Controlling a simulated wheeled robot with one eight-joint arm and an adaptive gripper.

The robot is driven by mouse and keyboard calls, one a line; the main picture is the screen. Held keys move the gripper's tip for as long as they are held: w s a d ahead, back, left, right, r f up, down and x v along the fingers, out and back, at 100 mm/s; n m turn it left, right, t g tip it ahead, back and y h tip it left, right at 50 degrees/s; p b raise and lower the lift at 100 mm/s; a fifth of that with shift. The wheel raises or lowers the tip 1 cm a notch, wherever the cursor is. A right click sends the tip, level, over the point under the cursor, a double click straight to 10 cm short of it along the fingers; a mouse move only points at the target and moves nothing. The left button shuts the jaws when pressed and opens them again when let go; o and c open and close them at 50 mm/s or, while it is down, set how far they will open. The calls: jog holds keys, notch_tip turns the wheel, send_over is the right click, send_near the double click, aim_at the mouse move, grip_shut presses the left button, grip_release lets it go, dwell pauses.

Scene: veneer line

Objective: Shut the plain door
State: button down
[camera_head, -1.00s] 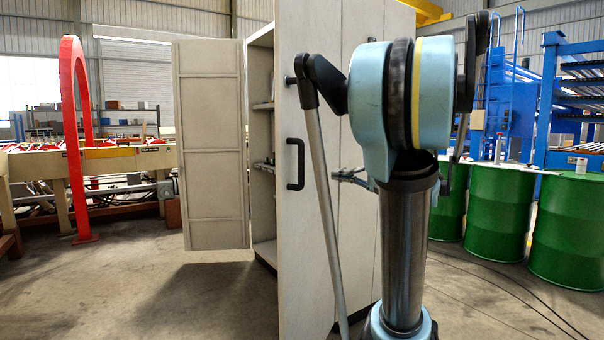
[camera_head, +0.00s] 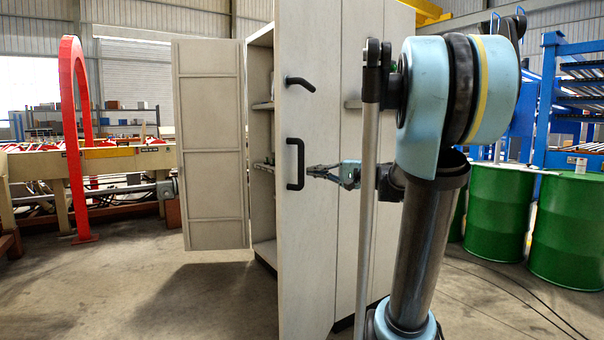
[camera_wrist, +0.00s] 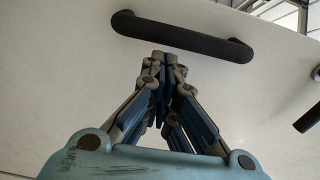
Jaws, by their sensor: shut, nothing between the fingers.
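A tall pale cabinet stands open in the head view. Its smooth, plain-faced door (camera_head: 310,225) faces me, with a black bar handle (camera_head: 295,165) and a black lever (camera_head: 300,83) above it. The other door (camera_head: 210,150), on the left, stands open with its ribbed face showing. My gripper (camera_head: 311,171) is shut and empty, just right of the bar handle. In the wrist view, the fingertips (camera_wrist: 163,58) are close to the pale door face and just below the handle bar (camera_wrist: 182,36). I cannot tell whether they touch the door.
Shelves (camera_head: 263,105) show inside the cabinet between the doors. A red arch (camera_head: 70,140) and a conveyor line (camera_head: 115,165) stand at the left. Green drums (camera_head: 565,230) and blue racks (camera_head: 575,85) stand at the right. The floor at the front left is clear.

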aim_at(293, 169)
jog(key=shift+x, duration=2.55)
jog(key=shift+a, duration=0.1)
